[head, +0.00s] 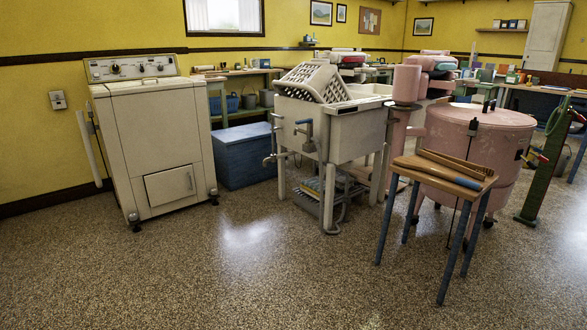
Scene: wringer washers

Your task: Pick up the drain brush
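I cannot make out a drain brush for certain. A small wooden-topped stool (401,160) with blue legs stands at the right, in front of the pink washer tub. On it lie a long brown piece (455,163) and a long wooden piece with a blue end (466,183). They are too small to tell whether either is a brush. Neither of my grippers shows in the head view.
A cream washing machine (155,140) stands at the left wall, beside a blue chest (243,158). A sink (355,130) with a tilted white basket (312,84) stands mid-room. The pink tub (490,140) is behind the stool. Speckled floor (230,275) in front is clear.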

